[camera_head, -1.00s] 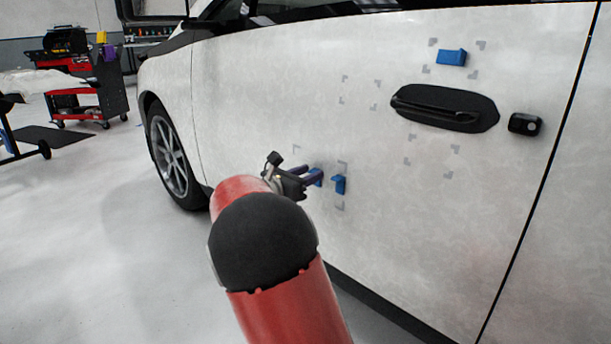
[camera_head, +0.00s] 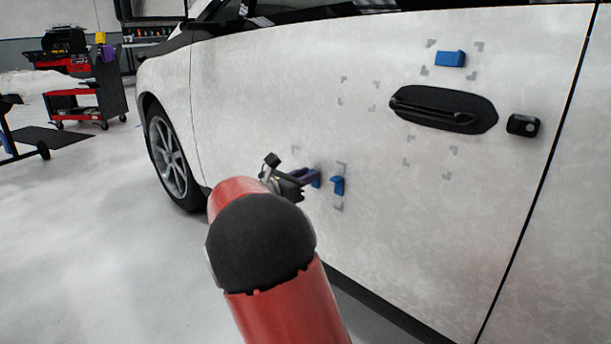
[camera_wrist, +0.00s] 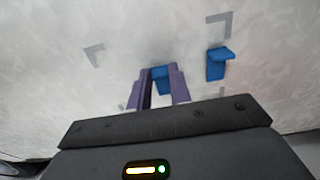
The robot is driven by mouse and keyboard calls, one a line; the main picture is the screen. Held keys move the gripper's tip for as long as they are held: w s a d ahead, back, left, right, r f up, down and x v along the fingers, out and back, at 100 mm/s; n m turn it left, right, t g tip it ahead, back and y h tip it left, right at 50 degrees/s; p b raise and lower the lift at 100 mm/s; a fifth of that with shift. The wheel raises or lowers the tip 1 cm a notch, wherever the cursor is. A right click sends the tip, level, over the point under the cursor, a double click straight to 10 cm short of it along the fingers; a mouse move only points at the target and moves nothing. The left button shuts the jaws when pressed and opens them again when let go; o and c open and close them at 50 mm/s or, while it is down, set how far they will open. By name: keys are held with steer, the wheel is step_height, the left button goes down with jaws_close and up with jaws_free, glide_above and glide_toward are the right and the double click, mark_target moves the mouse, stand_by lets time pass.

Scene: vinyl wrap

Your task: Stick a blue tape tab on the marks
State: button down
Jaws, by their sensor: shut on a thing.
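My gripper (camera_wrist: 160,88) has purple fingers closed on a blue tape tab (camera_wrist: 159,73). In the head view my gripper (camera_head: 310,177) is at the lower part of the white car door, with the held tab at or very near its surface; contact is unclear. A second blue tab (camera_head: 338,185) sticks on the door just to the right; the wrist view shows it too (camera_wrist: 216,66). A third blue tab (camera_head: 450,58) sits above the door handle inside grey corner marks (camera_head: 431,43). Grey corner marks (camera_wrist: 94,54) surround the two lower tabs; some are partly hidden by my gripper.
The black door handle (camera_head: 445,108) and a black lock piece (camera_head: 523,125) stand out at the upper right. Bare corner marks lie left of the handle (camera_head: 343,79) and below it (camera_head: 407,161). A red tool cart (camera_head: 75,104) stands far left.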

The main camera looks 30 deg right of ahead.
steer(key=shift+s+a, duration=0.2)
steer(key=shift+a, duration=0.3)
steer(key=p+v, duration=0.2)
steer(key=v, duration=0.4)
steer(key=shift+a, duration=0.4)
stand_by(0.7)
steer(key=shift+s, duration=0.1)
